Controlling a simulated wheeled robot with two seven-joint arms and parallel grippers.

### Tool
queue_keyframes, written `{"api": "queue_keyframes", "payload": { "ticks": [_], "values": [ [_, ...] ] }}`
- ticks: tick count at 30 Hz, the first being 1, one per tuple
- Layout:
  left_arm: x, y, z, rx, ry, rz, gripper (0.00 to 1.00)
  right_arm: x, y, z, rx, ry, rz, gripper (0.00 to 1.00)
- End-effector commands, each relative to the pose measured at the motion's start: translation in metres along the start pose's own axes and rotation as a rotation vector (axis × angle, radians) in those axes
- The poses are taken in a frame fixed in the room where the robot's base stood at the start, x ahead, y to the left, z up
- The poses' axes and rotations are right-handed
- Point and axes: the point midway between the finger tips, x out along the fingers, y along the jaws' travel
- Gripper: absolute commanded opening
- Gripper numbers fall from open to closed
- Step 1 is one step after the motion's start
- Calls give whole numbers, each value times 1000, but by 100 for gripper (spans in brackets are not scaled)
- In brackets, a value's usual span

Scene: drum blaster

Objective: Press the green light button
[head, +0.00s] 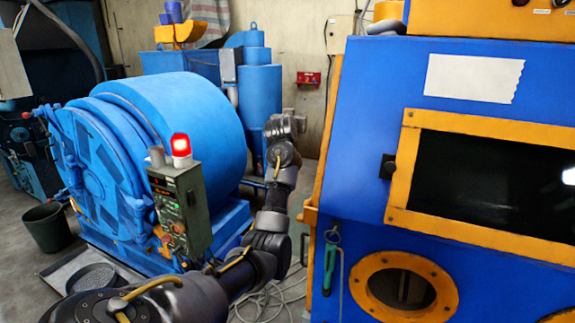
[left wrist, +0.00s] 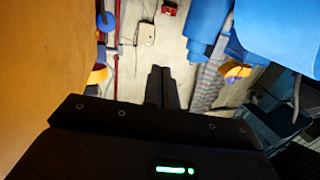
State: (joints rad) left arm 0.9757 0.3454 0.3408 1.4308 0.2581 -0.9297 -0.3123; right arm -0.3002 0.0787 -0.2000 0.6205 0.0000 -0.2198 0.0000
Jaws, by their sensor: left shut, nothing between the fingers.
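A grey-green control box (head: 183,212) stands in front of the blue drum, with a lit red lamp (head: 181,146) on top. Its narrow front carries a small red display and several small buttons. They are too small to tell surely which one is the green light button. My left arm reaches up past the right side of the box. My left gripper (head: 287,122) is to the right of the box and above it in the picture, apart from it. In the left wrist view its fingers (left wrist: 162,72) are together and empty, pointing towards the back wall. My right gripper is out of view.
The big blue drum machine (head: 195,110) stands behind the box. A blue cabinet (head: 375,135) with orange frames fills the right side. A dark bucket (head: 46,227) stands on the floor at left. Cables (head: 268,300) lie on the floor between drum and cabinet.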

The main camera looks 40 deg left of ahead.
Motion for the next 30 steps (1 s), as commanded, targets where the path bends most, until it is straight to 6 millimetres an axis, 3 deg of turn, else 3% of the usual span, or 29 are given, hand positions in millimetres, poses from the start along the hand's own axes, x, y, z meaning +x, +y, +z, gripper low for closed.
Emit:
{"api": "queue_keyframes", "payload": {
  "ticks": [1, 3, 8, 12, 15, 18, 22, 27, 30],
  "values": [
    [-14, 7, -43, -4, 42, 17, 0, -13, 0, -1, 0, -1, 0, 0],
    [-33, 17, -88, -2, 95, 40, 0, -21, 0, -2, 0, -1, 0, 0],
    [-86, 40, -186, 18, 218, 97, 0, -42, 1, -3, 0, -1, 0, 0],
    [-142, 61, -264, 48, 333, 145, 0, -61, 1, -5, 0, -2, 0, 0],
    [-184, 73, -311, 72, 413, 175, 0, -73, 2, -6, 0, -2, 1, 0],
    [-222, 82, -348, 96, 483, 199, 0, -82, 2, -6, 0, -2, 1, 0],
    [-262, 90, -381, 121, 555, 219, 0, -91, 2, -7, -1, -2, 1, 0],
    [-289, 94, -400, 139, 604, 231, 0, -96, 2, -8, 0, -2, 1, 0],
    [-294, 95, -403, 144, 613, 233, 0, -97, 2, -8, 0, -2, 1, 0]
  ]
}}
